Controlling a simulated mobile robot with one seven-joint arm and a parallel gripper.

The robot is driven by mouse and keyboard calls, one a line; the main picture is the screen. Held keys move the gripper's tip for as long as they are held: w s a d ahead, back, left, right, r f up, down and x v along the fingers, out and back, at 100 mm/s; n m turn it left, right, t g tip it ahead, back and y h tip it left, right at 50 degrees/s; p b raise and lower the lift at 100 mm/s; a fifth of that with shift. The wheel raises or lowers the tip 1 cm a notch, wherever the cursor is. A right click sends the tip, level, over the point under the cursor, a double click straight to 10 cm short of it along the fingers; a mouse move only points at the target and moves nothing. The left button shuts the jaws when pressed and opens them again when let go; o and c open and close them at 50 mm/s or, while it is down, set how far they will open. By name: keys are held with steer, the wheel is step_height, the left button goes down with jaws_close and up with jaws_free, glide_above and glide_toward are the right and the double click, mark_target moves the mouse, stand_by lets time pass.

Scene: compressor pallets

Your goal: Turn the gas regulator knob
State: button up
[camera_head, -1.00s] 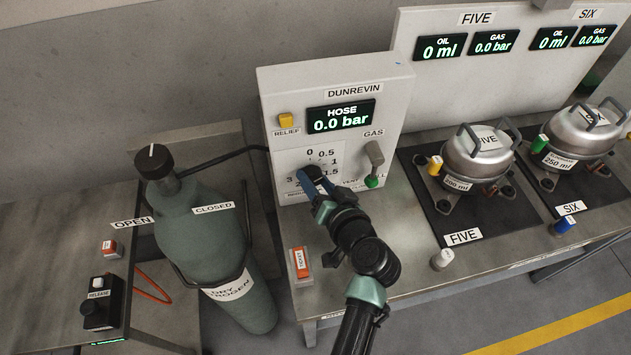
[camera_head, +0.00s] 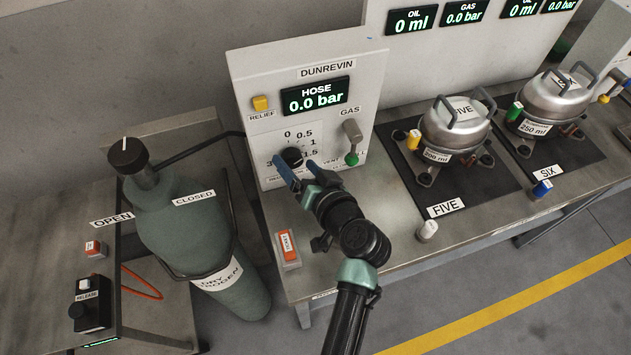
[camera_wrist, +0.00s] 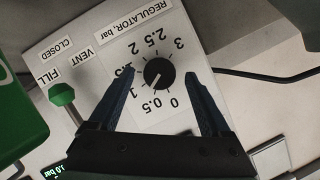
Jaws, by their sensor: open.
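The regulator knob (camera_head: 292,157) is a small black round knob on the white Dunrevin panel (camera_head: 250,65), in the middle of a dial numbered from 0 to 3. In the wrist view the knob (camera_wrist: 159,74) sits between my two fingers, with clear gaps on both sides. Its white pointer line runs toward the lower left of that picture, between 0.5 and 1. My gripper (camera_head: 296,172) is open in front of the dial, its blue fingers either side of the knob. The hose display (camera_head: 315,95) above reads 0.0 bar.
A green gas cylinder (camera_head: 190,235) with a black top knob stands left of the panel. A gas lever (camera_head: 351,132) with a green tip (camera_head: 351,159) is right of the dial.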

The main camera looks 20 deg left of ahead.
steer(key=b+v, duration=0.1)
steer(key=v, duration=1)
steer(key=shift+s+d+b, duration=0.25)
steer(key=shift+d+b, duration=0.05)
steer(key=shift+f, duration=0.1)
